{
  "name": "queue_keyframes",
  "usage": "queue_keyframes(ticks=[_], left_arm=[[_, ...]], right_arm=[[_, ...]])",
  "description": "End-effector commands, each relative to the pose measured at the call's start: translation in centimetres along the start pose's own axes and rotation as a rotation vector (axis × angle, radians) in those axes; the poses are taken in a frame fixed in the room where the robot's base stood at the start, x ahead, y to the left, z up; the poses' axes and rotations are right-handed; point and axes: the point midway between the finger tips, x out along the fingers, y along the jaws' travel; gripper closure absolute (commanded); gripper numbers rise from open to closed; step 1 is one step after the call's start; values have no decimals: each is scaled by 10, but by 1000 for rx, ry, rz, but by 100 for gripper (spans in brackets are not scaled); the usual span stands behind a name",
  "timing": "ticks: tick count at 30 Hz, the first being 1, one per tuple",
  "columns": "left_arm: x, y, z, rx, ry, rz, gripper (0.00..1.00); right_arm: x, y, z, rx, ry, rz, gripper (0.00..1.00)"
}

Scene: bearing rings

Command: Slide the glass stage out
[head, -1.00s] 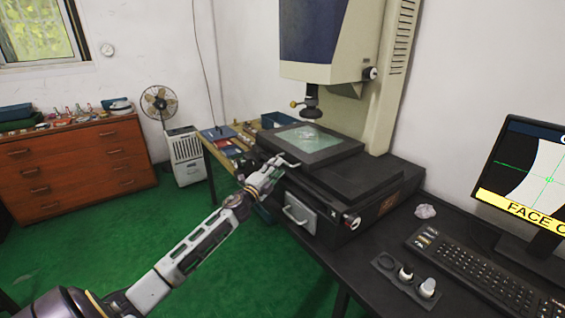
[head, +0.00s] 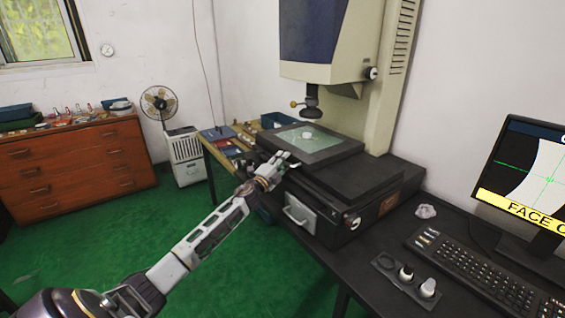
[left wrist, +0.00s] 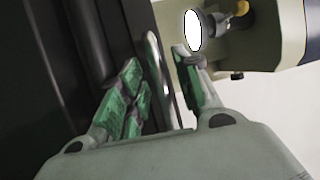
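The glass stage (head: 336,153) is a dark-framed plate with a pale green glass window, under the lens of the measuring machine. A small pale ring (head: 307,136) lies on the glass. My left gripper (head: 283,160) is at the front left edge of the stage. In the left wrist view the green-padded fingers of my left gripper (left wrist: 160,88) are apart, with the metal handle bar (left wrist: 154,62) running between them. I see gaps beside the bar, so the fingers do not look closed on it. My right gripper is not in view.
The machine's lens (head: 311,97) hangs above the glass. A lower handle (head: 298,215) and knob are on the machine's front. The black table holds a clear lump (head: 426,211), a keyboard (head: 480,270) and a joystick panel (head: 405,277). Green floor is free at left.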

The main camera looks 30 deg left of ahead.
Motion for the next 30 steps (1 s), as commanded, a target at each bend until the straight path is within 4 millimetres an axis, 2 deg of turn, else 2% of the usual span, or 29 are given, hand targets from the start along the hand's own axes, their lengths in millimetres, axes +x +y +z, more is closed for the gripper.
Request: queue_keyframes(ticks=[9, 17, 30], left_arm=[[1, 0, 0, 0, 0, 0, 67], [1, 0, 0, 0, 0, 0, 99], [0, 1, -2, -1, 0, 2, 100]], right_arm=[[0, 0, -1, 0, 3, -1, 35], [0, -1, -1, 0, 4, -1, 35], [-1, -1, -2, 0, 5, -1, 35]])
